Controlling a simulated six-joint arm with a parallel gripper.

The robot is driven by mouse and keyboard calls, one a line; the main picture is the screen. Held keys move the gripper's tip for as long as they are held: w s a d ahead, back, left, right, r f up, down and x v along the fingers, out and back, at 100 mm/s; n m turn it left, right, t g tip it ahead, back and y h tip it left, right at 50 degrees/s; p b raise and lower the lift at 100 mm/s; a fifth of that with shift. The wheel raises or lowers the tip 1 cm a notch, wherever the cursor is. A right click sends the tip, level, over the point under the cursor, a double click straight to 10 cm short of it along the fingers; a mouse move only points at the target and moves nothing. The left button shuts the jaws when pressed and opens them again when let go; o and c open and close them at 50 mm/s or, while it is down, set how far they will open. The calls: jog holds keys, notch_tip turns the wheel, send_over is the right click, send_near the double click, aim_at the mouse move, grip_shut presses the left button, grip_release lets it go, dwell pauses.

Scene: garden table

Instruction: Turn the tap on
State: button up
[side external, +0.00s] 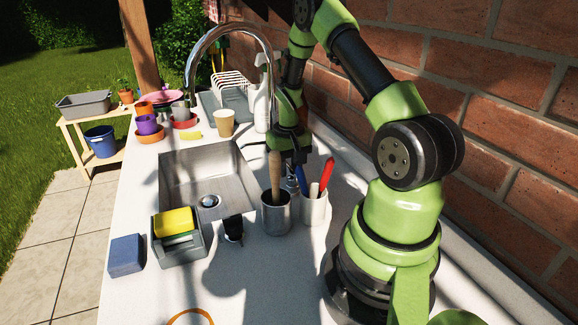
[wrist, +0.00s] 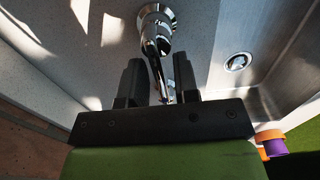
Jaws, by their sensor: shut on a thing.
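In the wrist view the tap's round chrome base (wrist: 157,20) is just beyond my fingers. A slim chrome part of the tap (wrist: 153,55), seemingly its handle, runs between the two dark fingers of my gripper (wrist: 158,85), which is shut on it. The exact contact is hard to see.
Two cups, one with a wooden-handled tool (side external: 275,172) and one with a red-handled tool (side external: 327,172), stand close in front of my gripper. A sponge caddy (side external: 180,250) and blue block (side external: 126,258) are nearer. The brick wall (side external: 500,130) is on the right.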

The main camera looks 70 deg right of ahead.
jog(key=n, duration=0.5)
jog(key=shift+w+a+n, duration=0.25)
jog(key=shift+a+n, duration=0.05)
jog(key=shift+a, duration=0.1)
jog(key=n, duration=0.3)
jog(key=a+n, duration=0.1)
jog(key=n, duration=0.2)
dwell(0.3)
jog(key=o, duration=0.6)
jog(key=shift+c, duration=0.2)
notch_tip(320, 180, up, 10)
